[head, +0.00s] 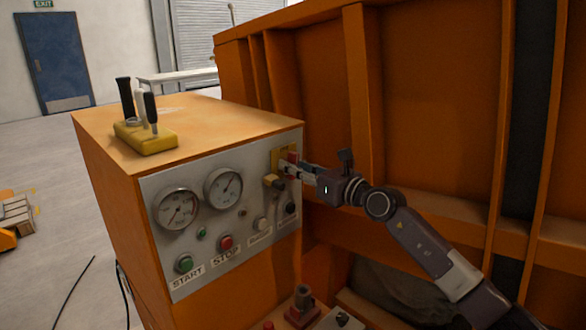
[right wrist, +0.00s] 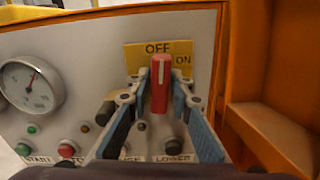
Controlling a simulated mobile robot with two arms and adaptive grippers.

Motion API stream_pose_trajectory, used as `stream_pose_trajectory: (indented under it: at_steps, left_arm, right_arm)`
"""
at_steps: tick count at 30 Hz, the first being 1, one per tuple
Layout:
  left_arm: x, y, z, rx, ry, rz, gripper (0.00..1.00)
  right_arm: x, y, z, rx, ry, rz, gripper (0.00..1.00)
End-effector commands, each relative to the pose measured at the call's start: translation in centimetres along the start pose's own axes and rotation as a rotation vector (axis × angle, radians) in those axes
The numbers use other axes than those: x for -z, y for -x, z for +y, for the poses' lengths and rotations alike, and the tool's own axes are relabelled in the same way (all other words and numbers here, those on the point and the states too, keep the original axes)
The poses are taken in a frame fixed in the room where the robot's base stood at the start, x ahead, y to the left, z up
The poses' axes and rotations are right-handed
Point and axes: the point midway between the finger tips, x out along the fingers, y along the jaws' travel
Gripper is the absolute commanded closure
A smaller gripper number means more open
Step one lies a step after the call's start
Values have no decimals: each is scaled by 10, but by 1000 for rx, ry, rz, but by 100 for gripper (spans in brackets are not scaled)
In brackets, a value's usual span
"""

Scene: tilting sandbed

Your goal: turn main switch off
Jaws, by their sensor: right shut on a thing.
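The main switch is a red handle (right wrist: 160,88) on a yellow plate (right wrist: 140,57) marked OFF at the top and ON at the right. In the right wrist view the handle stands upright, its white line towards OFF. In the head view the yellow plate (head: 278,159) is at the panel's upper right, partly covered by my gripper. My right gripper (head: 289,168) is at the switch, its fingers closed on the two sides of the red handle. My left gripper is not in view.
The grey panel (head: 190,243) carries two gauges, START and STOP buttons and small knobs. A yellow lever block (head: 145,138) stands on the orange cabinet (head: 200,118). A large orange ribbed wall (head: 430,100) rises close to the right of the panel, beside my right arm.

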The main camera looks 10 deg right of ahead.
Motion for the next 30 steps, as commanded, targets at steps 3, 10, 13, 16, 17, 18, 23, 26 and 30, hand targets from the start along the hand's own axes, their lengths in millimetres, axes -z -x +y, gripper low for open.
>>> stream_pose_trajectory:
  at_steps: [3,10,13,16,17,18,23,26,30]
  left_arm:
    - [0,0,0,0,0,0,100]
    - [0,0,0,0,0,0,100]
    - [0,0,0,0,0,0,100]
    - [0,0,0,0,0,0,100]
    - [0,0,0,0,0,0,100]
    - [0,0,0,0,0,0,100]
    - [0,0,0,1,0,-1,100]
    - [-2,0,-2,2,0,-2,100]
    - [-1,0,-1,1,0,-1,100]
  right_arm:
    - [2,0,0,0,7,5,100]
    - [2,0,0,0,7,5,100]
    - [2,0,0,0,6,5,79]
    - [2,0,0,0,6,4,68]
    - [2,0,0,0,6,4,67]
    - [2,0,0,0,6,4,67]
    - [1,0,0,0,6,2,67]
    - [1,2,0,0,6,2,67]
    - [1,16,-2,2,8,2,67]
